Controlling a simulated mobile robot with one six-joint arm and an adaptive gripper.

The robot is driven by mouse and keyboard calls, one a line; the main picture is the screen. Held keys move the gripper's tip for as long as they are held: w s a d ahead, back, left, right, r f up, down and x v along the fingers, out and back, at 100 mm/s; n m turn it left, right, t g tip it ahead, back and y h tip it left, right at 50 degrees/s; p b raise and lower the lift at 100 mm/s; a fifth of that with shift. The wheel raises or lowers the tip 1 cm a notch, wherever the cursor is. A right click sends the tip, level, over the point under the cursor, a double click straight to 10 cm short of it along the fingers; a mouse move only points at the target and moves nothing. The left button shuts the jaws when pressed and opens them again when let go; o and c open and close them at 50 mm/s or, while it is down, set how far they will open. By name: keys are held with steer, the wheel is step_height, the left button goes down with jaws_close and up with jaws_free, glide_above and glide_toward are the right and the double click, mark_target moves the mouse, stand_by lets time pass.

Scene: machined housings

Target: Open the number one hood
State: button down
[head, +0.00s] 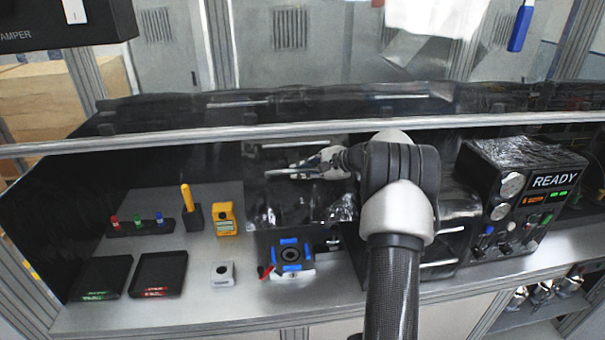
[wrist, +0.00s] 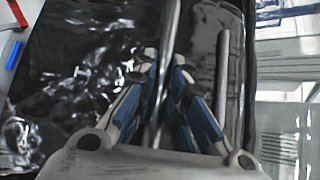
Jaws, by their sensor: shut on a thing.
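A dark, glossy hood (head: 285,208) stands behind the blue-marked fixture in the middle of the bench; no number on it is legible. Its metal bar handle (head: 275,174) runs sideways at its upper front. My gripper (head: 325,165) is at the right part of this bar, its fingers around it. In the wrist view, my gripper (wrist: 165,65) has its two blue-sided fingers on either side of the metal bar (wrist: 168,35), closed on it. The glossy dark hood surface (wrist: 75,80) lies left of the bar. How far the hood is open I cannot tell.
A long metal rail (head: 200,142) crosses above the bench. A black control box (head: 525,190) reading READY stands at right. A fixture with blue pads (head: 290,255), a yellow device (head: 225,219) and two black trays (head: 158,273) are on the bench. A second bar (wrist: 222,80) is right of my fingers.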

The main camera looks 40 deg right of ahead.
steer(key=c, duration=1.6)
jaws_free()
steer(key=shift+s, duration=0.15)
steer(key=v, duration=0.7)
steer(key=shift+s+d+r, duration=0.1)
steer(key=shift+s+r, duration=0.05)
